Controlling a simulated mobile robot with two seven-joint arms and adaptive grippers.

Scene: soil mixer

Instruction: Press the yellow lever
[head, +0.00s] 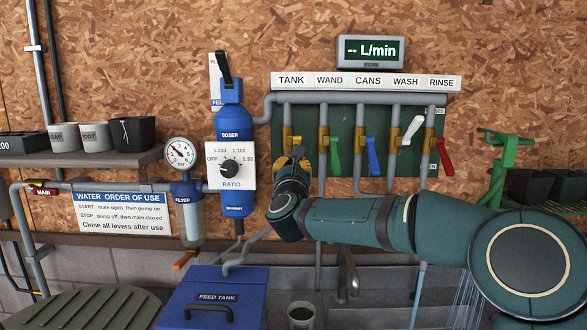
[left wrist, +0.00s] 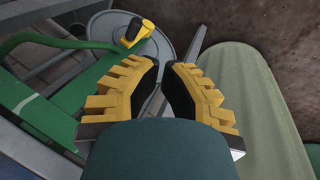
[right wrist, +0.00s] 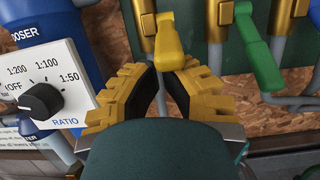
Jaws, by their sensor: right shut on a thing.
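The yellow lever (head: 298,151) is on the leftmost valve, under the TANK label. In the right wrist view the yellow lever (right wrist: 169,42) hangs down from its brass valve, with its lower end at my fingertips. My right gripper (right wrist: 163,70) is shut on that lower end; in the head view the right gripper (head: 292,160) is partly hidden by its own wrist. My left gripper (left wrist: 168,62) shows only in the left wrist view, with a gap between its fingers and nothing held.
The green lever (head: 334,152), blue lever (head: 373,155), white lever (head: 412,132) and red lever (head: 445,156) are to the right. The white RATIO dial box (head: 231,166) is close on the left. The blue feed tank (head: 212,297) is below.

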